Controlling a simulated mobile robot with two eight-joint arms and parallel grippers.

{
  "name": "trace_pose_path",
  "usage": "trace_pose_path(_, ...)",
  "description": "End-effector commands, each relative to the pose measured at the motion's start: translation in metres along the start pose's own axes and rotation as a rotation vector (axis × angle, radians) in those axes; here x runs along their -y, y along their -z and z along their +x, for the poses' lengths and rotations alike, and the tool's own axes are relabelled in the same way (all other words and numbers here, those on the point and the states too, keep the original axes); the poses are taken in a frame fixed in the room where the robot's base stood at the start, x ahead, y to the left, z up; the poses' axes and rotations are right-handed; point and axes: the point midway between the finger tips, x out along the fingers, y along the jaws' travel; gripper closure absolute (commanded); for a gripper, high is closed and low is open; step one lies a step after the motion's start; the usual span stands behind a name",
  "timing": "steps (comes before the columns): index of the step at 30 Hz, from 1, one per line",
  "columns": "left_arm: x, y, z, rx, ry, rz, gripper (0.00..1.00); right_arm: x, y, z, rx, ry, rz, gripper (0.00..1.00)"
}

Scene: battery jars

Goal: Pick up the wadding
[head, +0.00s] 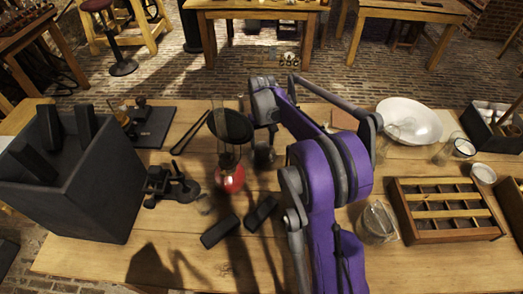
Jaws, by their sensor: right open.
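I cannot pick out the wadding for certain. A small round container with pale contents (483,174) stands at the right, above the wooden tray; I cannot tell what the contents are. My right gripper (263,155) hangs over the middle of the table, at the end of the purple arm that reaches up and bends back down. It is open, with nothing visible in it, though it is small and dark here. It is just right of a red-based lamp-like object (230,178) with a dark disc (230,126) above it. My left gripper is out of view.
A large dark box (105,190) with black slabs fills the left. Two black blocks (220,231) lie at the front middle. A white bowl (409,120), a glass jar (377,222) and a divided wooden tray (446,237) are on the right. The front edge is mostly clear.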

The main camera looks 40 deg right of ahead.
Motion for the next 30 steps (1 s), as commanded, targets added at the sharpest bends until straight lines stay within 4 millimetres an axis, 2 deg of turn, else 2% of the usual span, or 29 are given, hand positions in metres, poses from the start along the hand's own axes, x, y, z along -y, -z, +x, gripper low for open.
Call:
trace_pose_path(10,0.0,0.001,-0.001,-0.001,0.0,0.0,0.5,-0.001,0.004,0.045,0.0,0.0,0.0,0.32)
trace_pose_path(20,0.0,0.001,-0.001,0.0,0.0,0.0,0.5,-0.001,0.004,0.051,-0.001,0.0,0.0,0.34)
trace_pose_path(27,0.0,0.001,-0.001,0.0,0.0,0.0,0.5,-0.001,0.004,0.051,-0.001,0.0,0.0,0.78)
trace_pose_path(30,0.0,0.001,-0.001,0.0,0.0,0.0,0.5,-0.001,0.004,0.051,-0.001,0.0,0.0,0.93)
